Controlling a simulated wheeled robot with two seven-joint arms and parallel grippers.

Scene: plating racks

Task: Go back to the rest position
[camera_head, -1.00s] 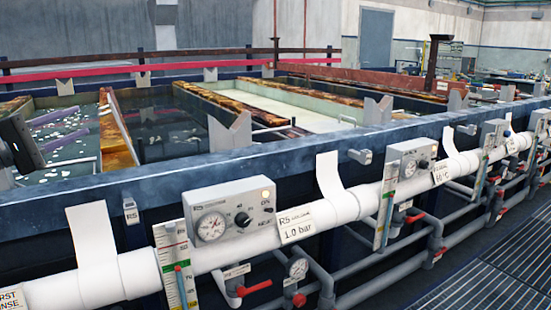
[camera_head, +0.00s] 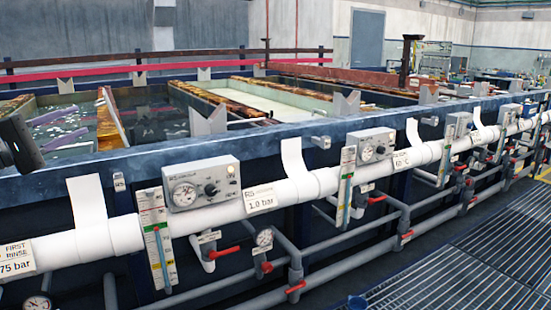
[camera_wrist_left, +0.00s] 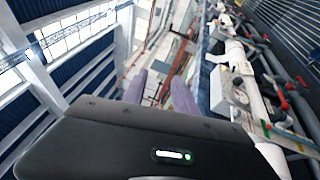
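My left gripper (camera_head: 82,119) comes in at the left edge of the head view, over the leftmost tank. Its dark body (camera_head: 20,143) is partly cut off by the frame. Its two purple fingers are apart with nothing visible between them. The left wrist view also shows the spread fingers (camera_wrist_left: 158,84), tilted against the hall. My right gripper is not in view.
A row of tanks (camera_head: 215,160) stands behind a blue-grey rim. A white pipe (camera_head: 225,212) with gauges, upright tags and red-handled valves (camera_head: 295,287) runs along the front. Grated floor (camera_head: 450,285) lies open at the lower right. A grey door (camera_head: 367,38) is at the back.

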